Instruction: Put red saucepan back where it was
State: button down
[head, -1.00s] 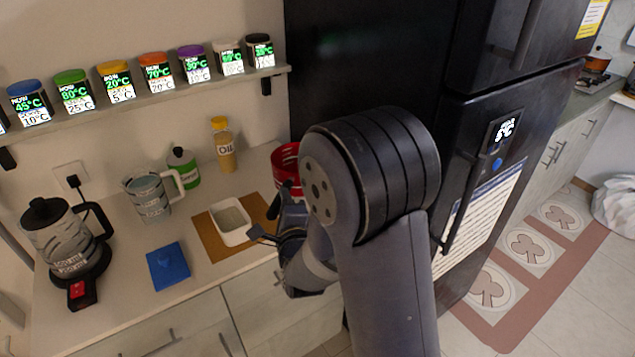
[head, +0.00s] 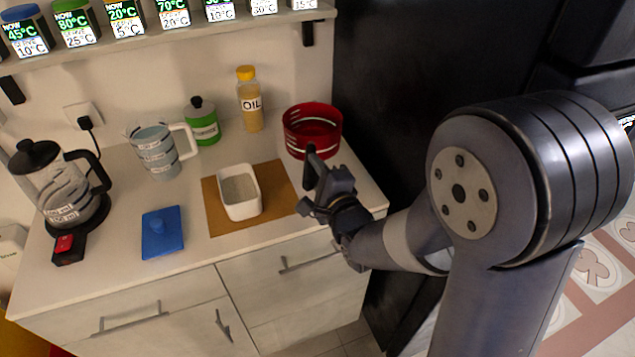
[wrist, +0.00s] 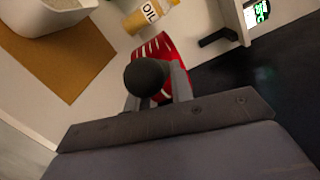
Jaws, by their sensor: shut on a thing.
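The red saucepan (head: 312,130) is at the back right of the counter, close to the dark fridge side. It looks upright, with its dark handle (head: 311,160) pointing toward me. My gripper (head: 318,188) is shut on that handle. In the wrist view the handle's round black end (wrist: 146,77) sits between my fingers (wrist: 157,95), and part of the red saucepan (wrist: 158,50) shows behind it. I cannot tell whether the pan's base touches the counter.
A white dish (head: 239,205) stands on a brown mat (head: 222,222) left of my gripper. An oil bottle (head: 249,110), green jar (head: 203,128), measuring jug (head: 152,165), blue lid (head: 163,240) and kettle (head: 52,180) stand further left. The fridge (head: 400,90) walls off the right.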

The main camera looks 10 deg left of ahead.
jog(key=shift+f, duration=2.15)
jog(key=shift+f+b, duration=0.2)
jog(key=shift+b, duration=0.2)
jog(key=c, duration=1.2)
grip_release()
jog(key=shift+c, duration=0.2)
jog(key=shift+r, duration=0.15)
jog(key=b+v, duration=0.1)
jog(key=v, duration=1.1)
jog(key=shift+b, duration=0.3)
